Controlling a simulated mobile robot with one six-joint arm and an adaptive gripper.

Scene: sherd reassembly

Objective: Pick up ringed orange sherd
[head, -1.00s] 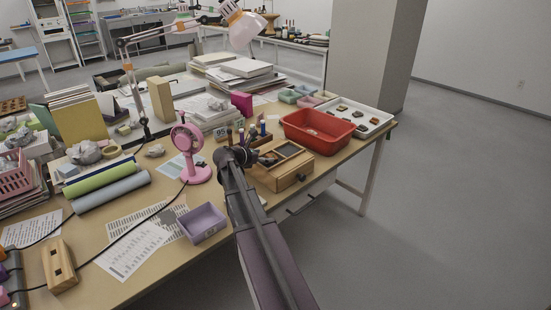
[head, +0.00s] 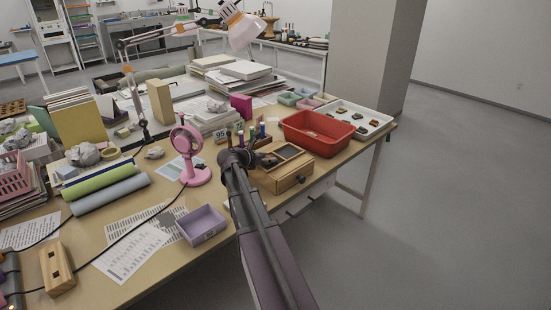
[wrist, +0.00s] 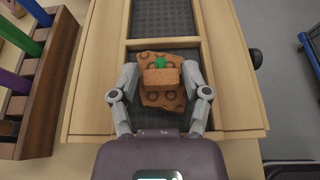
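The orange sherd (wrist: 163,92), with dark ring marks and a green patch, lies in the near dark-lined compartment of a wooden box (wrist: 225,60) in the wrist view. My gripper (wrist: 160,74) is over it, with one finger on each side of the sherd. The fingers are spread wide, and I see no clear grip. In the head view my gripper (head: 233,158) is at the left end of the wooden box (head: 290,178), and the sherd is hidden there.
A wooden rack with coloured handles (wrist: 38,75) stands close to the left of the box. A red bin (head: 318,133) and a white tray (head: 372,122) with small pieces are behind it. A pink fan (head: 188,155) and a purple tray (head: 202,225) are to the left.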

